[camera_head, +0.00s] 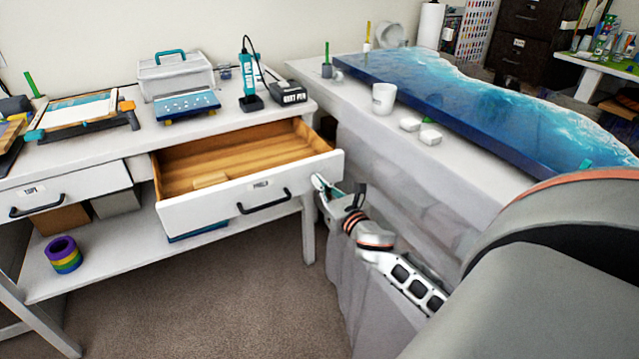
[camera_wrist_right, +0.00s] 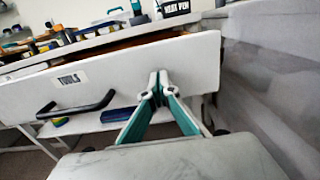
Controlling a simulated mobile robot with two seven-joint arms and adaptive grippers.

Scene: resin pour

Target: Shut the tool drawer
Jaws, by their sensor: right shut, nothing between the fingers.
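The tool drawer (camera_head: 220,208) stands pulled out from the white workbench, its bare wooden inside showing in the head view. Its white front carries a label and a black bar handle (camera_head: 265,203); the label reads TOOLS in the wrist view, where the front (camera_wrist_right: 135,72) fills much of the upper left. My right gripper (camera_head: 318,182) is at the right end of the drawer front, to the right of the handle. Its teal fingers (camera_wrist_right: 159,80) are shut and empty, with the tips at or very near the front; I cannot tell whether they touch. My left gripper is out of view.
A second drawer (camera_head: 70,195) to the left is closed. A heat pen (camera_head: 249,80) and a silkscreen-like frame (camera_head: 82,112) are on the bench. The table with the blue resin slab (camera_head: 480,105) stands to the right, close beside my right arm. Carpet (camera_head: 220,300) lies clear in front.

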